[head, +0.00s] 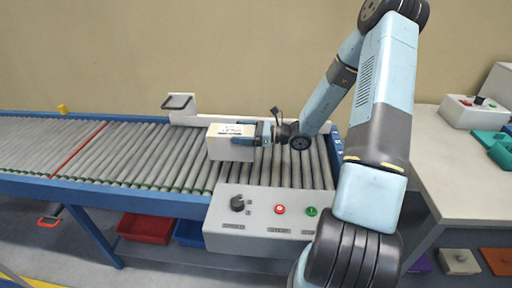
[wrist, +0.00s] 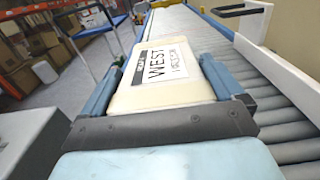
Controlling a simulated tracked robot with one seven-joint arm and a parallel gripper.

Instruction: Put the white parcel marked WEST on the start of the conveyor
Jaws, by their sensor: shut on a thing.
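The white parcel (head: 228,147) is over the right part of the roller conveyor (head: 120,160) in the head view. Its label reads WEST in the wrist view (wrist: 125,99), where the parcel lies between two blue fingers. My gripper (head: 258,134) is shut on the parcel, reaching in from the right; it also shows in the wrist view (wrist: 160,82). The parcel looks level and close to the rollers, but I cannot tell whether its underside touches them. The gripper hides the parcel's right end in the head view.
A control box (head: 262,222) with a dial, a red button and a green button stands at the conveyor's near side. A bracket (head: 180,103) rises at the far side. A red line (head: 80,150) crosses the rollers at left. The rollers left of the parcel are clear.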

